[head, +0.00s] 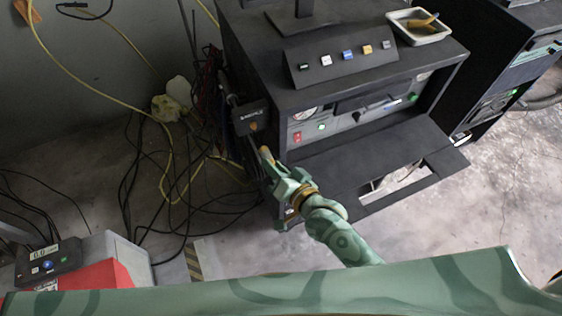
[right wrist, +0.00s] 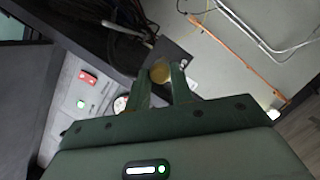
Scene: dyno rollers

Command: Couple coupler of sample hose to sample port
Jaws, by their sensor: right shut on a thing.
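The sample port box (head: 249,113), a dark block with white lettering, is on the left side of the black cabinet. A small brass fitting (head: 253,127) shows on its face. My right gripper (head: 271,165) is just below and right of this box, apart from it in the head view. It is shut on the brass-coloured coupler (right wrist: 160,72), which shows between the two green fingers in the right wrist view. A dark plate lies just beyond the coupler there; I cannot tell whether they touch. The sample hose is not clearly distinguishable. My left gripper is not in view.
The black cabinet (head: 340,70) has a button panel (head: 345,58) and a white tray (head: 418,28) on top. A shelf (head: 345,165) juts out at its front. Loose cables and a yellow hose (head: 105,82) lie on the floor at left. A red-and-grey unit (head: 95,268) stands lower left.

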